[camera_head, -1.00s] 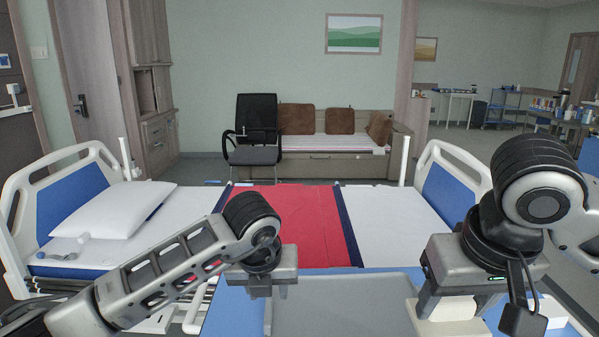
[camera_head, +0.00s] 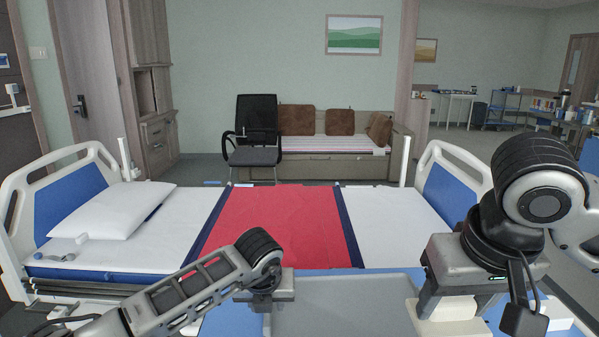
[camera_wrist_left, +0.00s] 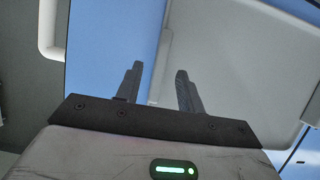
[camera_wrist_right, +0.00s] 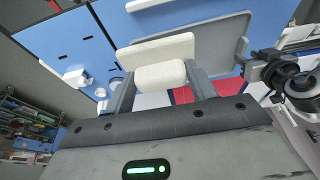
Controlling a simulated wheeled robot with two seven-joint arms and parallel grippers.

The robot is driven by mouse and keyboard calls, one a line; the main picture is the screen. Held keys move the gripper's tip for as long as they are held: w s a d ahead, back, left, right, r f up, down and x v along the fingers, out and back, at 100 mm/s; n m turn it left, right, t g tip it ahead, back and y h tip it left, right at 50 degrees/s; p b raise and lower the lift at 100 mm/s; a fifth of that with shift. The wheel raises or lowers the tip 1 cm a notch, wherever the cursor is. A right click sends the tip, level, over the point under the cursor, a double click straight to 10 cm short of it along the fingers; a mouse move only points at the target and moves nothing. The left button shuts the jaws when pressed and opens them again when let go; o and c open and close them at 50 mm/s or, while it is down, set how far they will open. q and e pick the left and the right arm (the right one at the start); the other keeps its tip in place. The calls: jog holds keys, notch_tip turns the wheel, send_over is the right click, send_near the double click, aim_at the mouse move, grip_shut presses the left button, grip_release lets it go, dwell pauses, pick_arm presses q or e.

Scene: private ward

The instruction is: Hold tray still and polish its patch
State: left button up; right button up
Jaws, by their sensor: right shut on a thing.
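The grey tray (camera_head: 350,300) lies on a blue table top at the bottom of the head view. It also shows in the left wrist view (camera_wrist_left: 225,60) and the right wrist view (camera_wrist_right: 238,45). My left gripper (camera_head: 267,322) is at the tray's left side. In the left wrist view its fingers (camera_wrist_left: 160,85) are apart, one on each side of the tray's left edge; I cannot tell whether they touch it. My right gripper (camera_wrist_right: 158,88) is shut on the grip of a white block (camera_wrist_right: 155,50), near the tray's right side. I cannot make out a patch.
A bed with a red sheet (camera_head: 280,230) and white pillow (camera_head: 120,210) stands beyond the table. Small white items (camera_wrist_right: 75,77) lie on the blue surface near the right gripper. A chair (camera_head: 255,135) and sofa (camera_head: 345,165) are farther back.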

pick_arm(q)
jog(key=shift+b+x, duration=0.4)
jog(key=shift+x, duration=0.45)
grip_shut()
